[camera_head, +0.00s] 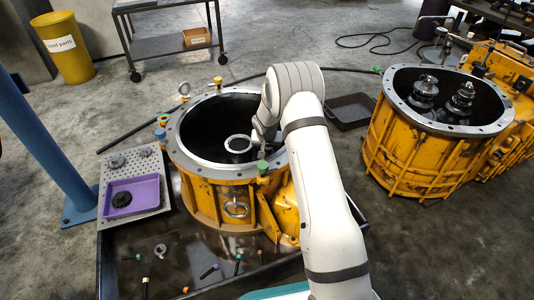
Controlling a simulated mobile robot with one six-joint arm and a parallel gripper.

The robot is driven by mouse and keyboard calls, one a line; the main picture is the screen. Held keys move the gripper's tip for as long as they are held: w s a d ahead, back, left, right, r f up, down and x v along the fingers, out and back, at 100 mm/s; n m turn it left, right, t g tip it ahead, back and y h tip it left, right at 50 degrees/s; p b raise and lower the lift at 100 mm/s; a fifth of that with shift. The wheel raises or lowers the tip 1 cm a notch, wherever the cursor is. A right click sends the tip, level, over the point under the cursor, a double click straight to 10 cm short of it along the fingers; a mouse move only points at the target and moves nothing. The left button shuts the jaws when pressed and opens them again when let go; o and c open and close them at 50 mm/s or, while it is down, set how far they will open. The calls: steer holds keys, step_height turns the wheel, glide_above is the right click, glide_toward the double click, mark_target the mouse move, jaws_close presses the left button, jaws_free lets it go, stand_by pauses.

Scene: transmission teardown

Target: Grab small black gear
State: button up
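A small black gear (122,199) lies in a purple tray (149,186) at the left of the head view. My arm reaches up from the bottom and bends over the round yellow housing (205,195) in the middle. My gripper (261,130) points down at the right part of the housing opening, well to the right of the black gear. It is small and partly hidden by my arm, so I cannot tell whether it is open or shut, or whether it holds anything.
The purple tray sits on a perforated grey plate (150,212), with two grey gears (117,161) (145,152) behind it. A blue post (45,145) stands to the left. A pale ring (238,143) shows inside the housing. Small loose parts lie on the dark surface in front.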

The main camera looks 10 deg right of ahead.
jaws_close()
stand_by(0.3)
